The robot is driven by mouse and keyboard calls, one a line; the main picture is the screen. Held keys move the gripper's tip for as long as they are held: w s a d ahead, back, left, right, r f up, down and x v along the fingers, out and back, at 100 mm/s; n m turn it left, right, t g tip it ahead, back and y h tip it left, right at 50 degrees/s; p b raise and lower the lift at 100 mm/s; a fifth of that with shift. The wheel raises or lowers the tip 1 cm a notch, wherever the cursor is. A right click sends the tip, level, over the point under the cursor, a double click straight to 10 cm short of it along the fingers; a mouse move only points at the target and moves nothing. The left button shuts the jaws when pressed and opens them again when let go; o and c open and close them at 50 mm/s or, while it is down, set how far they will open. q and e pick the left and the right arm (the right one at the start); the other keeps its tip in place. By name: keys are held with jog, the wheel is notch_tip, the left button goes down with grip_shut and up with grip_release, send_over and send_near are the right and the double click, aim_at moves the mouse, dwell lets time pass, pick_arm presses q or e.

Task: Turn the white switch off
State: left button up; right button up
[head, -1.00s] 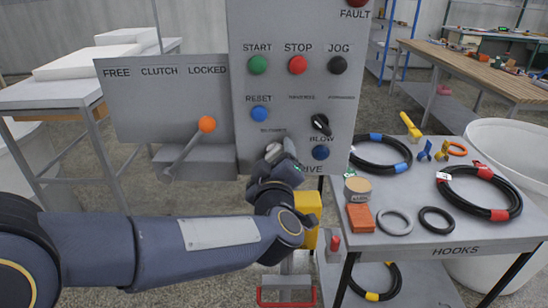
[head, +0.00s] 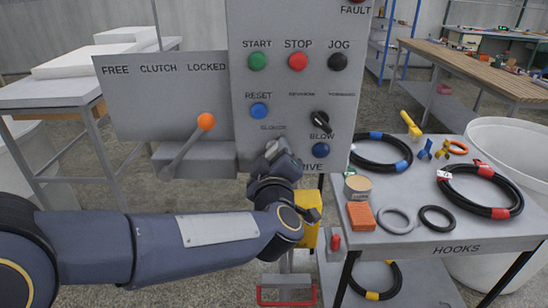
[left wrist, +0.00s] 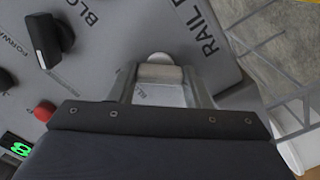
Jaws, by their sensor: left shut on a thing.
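The white switch (left wrist: 160,62) is on the grey control panel, under the labels for reset and slow/blow controls. In the left wrist view its pale rounded end shows between the fingers. My left gripper (left wrist: 160,82) is shut on it, with a finger on either side. In the head view my left gripper (head: 279,153) is at the lower part of the panel (head: 295,20) and hides most of the switch, so its setting cannot be read. My right gripper is not in view.
An orange-tipped lever (head: 206,122) stands at the left. A grey table (head: 455,235) with hoses and rings is at the right.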

pick_arm(q)
jog(key=shift+f+n+b, duration=0.1)
jog(key=shift+n+b, duration=3.4)
jog(key=shift+n, duration=0.6)
jog(key=o, duration=1)
jog(key=s, duration=0.7)
jog(key=shift+s, duration=0.4)
